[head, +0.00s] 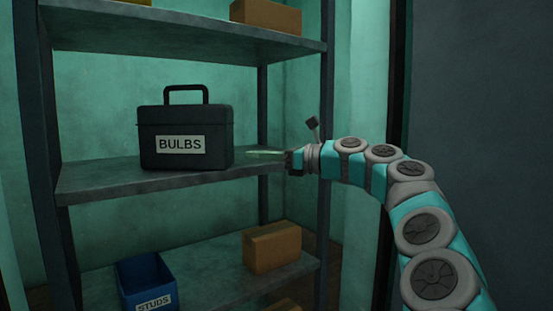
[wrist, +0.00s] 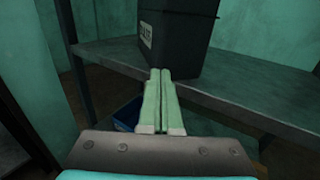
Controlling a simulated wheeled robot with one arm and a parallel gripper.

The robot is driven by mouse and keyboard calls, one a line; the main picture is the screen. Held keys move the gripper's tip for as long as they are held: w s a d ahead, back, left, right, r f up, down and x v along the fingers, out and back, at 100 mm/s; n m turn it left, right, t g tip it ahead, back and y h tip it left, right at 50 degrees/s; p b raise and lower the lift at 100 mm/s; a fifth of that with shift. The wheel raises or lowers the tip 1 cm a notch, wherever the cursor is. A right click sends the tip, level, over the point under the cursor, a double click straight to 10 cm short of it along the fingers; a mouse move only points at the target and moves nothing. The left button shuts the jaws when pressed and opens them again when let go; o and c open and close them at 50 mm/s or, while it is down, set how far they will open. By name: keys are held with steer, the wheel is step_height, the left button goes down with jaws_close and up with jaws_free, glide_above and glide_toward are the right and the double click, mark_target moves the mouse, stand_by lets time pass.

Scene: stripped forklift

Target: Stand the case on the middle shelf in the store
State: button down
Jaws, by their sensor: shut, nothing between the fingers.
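The case (head: 187,134) is black with a top handle and a white label reading BULBS. It stands upright on the middle shelf (head: 100,186), left of centre. It also shows in the wrist view (wrist: 180,38), cut off at the top. My gripper (head: 250,154) is to the right of the case in the head view, at about the height of the shelf. Its pale green fingers are shut together and empty, as the wrist view (wrist: 160,75) shows. In the head view a small gap appears between the fingertips and the case.
Cardboard boxes sit on the top shelf (head: 265,14) and the lower shelf (head: 272,248). A blue bin (head: 146,283) labelled STUDS stands low on the left. A dark rack post (head: 326,150) rises close to my arm. The middle shelf's left end is bare.

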mark_target(227, 152)
steer(key=shift+x, duration=2.7)
steer(key=shift+a+r, duration=0.1)
